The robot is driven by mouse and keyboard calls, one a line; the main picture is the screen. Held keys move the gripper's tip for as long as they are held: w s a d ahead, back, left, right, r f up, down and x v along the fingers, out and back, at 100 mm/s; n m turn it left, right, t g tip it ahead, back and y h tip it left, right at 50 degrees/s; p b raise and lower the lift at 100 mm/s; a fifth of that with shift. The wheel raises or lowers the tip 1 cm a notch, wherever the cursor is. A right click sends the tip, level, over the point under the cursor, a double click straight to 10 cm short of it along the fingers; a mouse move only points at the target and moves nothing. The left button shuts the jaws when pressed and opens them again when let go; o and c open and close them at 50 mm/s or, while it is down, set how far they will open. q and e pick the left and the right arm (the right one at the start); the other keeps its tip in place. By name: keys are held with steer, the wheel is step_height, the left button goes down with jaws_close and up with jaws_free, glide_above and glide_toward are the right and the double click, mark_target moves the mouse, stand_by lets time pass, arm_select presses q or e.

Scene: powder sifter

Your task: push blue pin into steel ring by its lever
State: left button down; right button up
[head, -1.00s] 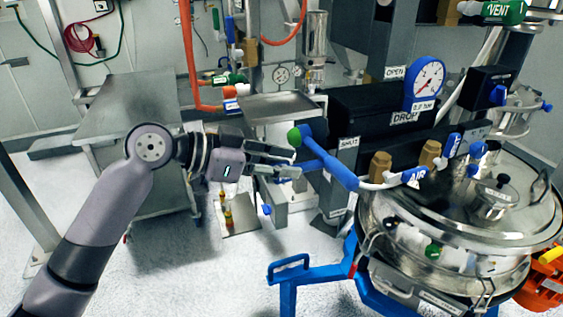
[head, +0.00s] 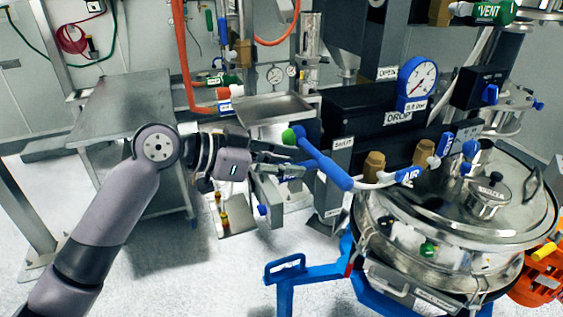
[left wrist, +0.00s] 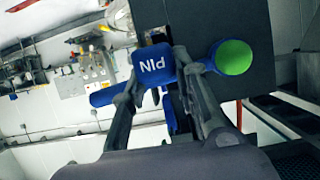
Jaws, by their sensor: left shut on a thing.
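The blue pin lever (left wrist: 153,67), a rounded block marked PIN, sits between the fingertips of my left gripper (left wrist: 160,75) in the left wrist view. The gripper is shut on it. In the head view, my left gripper (head: 300,163) reaches right, just below a blue lever with a green knob (head: 290,137). Only a little blue of the pin lever shows there, behind the fingers. In the left wrist view the green knob (left wrist: 233,57) is close to the right of the fingers. I cannot make out the steel ring. My right gripper is not in view.
A black box (head: 365,125) marked DROP, with a blue gauge (head: 417,82), stands right of the gripper. A steel sifter (head: 450,240) on a blue frame (head: 300,275) fills the lower right. A steel table (head: 130,105) stands behind my arm at left.

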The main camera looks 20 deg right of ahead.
arm_select(q)
steer(key=shift+d, duration=1)
steer(key=c, duration=1.2)
jaws_free()
steer(key=v, duration=1.2)
steer(key=shift+c, duration=0.2)
